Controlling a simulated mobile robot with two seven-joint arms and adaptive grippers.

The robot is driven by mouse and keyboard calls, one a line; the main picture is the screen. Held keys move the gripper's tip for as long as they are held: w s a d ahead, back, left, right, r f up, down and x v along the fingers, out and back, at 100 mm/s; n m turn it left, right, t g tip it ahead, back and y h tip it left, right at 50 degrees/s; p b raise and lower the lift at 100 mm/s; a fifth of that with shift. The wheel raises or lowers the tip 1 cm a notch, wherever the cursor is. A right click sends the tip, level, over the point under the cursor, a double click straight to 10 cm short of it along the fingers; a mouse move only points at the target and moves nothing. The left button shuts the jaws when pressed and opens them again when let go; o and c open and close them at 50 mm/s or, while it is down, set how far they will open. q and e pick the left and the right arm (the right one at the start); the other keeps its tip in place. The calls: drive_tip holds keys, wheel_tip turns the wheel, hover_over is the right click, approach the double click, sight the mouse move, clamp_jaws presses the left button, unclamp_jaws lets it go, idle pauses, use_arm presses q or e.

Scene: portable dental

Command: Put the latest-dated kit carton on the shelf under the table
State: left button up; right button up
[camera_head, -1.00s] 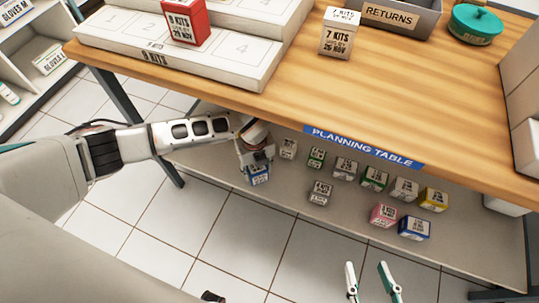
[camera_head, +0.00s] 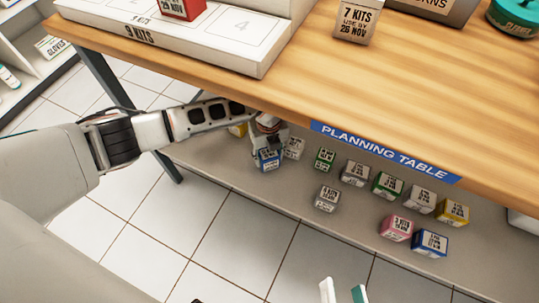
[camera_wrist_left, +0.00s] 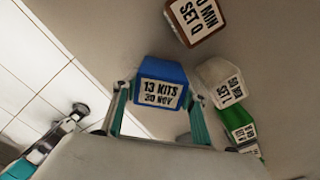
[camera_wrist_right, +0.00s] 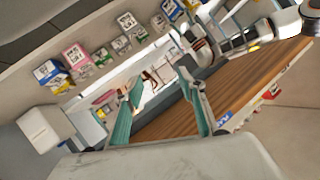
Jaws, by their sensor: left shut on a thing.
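A blue carton (camera_wrist_left: 163,83) labelled 13 KITS 30 NOV is between the fingers of my left gripper (camera_wrist_left: 157,115). In the head view, my left gripper (camera_head: 267,150) is shut on this blue carton (camera_head: 268,160) over the left part of the grey shelf (camera_head: 255,190) under the table (camera_head: 420,90). I cannot tell whether the carton touches the shelf. A white carton with a 26 NOV label (camera_head: 355,22) stands on the tabletop. A red carton (camera_head: 182,8) marked 28 NOV sits on the white tray. My right gripper (camera_head: 343,290) is open and empty at the bottom; it also shows in its wrist view (camera_wrist_right: 160,90).
Several cartons stand on the shelf: a white one (camera_head: 294,148) close beside the held carton, a grey one (camera_head: 328,198), a pink one (camera_head: 397,228) and another blue one (camera_head: 429,243). Shelf room is clear left of the grey carton.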

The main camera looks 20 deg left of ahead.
sight(269, 153)
use_arm(q)
drive_tip(key=shift+f, duration=0.1)
drive_tip(key=o, duration=1.2)
drive_tip(key=shift+f, duration=0.1)
drive_tip(key=r, duration=0.2)
drive_tip(key=r+p, duration=0.1)
drive_tip(key=shift+w, duration=0.25)
wheel_tip(269, 153, up, 4)
drive_tip(key=shift+r+p, duration=0.15)
drive_tip(key=shift+p, duration=0.85)
drive_tip(key=shift+s+r, duration=0.25)
drive_tip(key=shift+r, duration=0.15)
drive_tip(key=shift+f, duration=0.1)
use_arm(e)
drive_tip(key=d+n, duration=0.1)
drive_tip(key=w+d+r+n, duration=0.1)
drive_tip(key=d, duration=0.1)
drive_tip(key=d+n+h, duration=0.1)
drive_tip(key=shift+w+d+r+n, duration=0.15)
drive_tip(key=shift+w+d+n, duration=0.15)
drive_tip(key=shift+w+n, duration=0.1)
